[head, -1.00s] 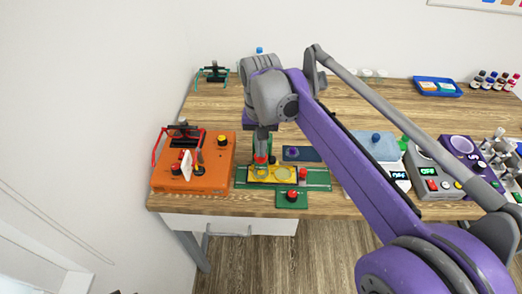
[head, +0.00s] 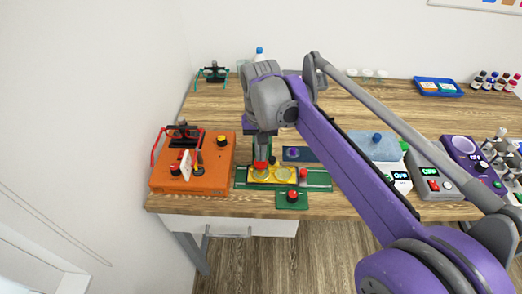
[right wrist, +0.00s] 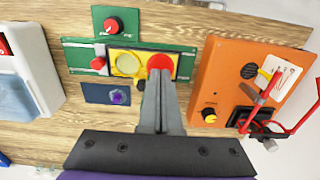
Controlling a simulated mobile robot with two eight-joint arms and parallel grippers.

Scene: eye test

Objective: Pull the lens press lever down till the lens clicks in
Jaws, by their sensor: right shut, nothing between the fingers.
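The lens press is a green base (head: 318,180) with a yellow plate (head: 273,182) near the table's front edge. The lever's arm is mostly hidden by my gripper. My left gripper is out of view.
A green box with a red knob (head: 292,195) lies in front, a dark blue box with a purple knob (head: 294,153) behind. Grey and purple devices stand right. The table behind is mostly clear.

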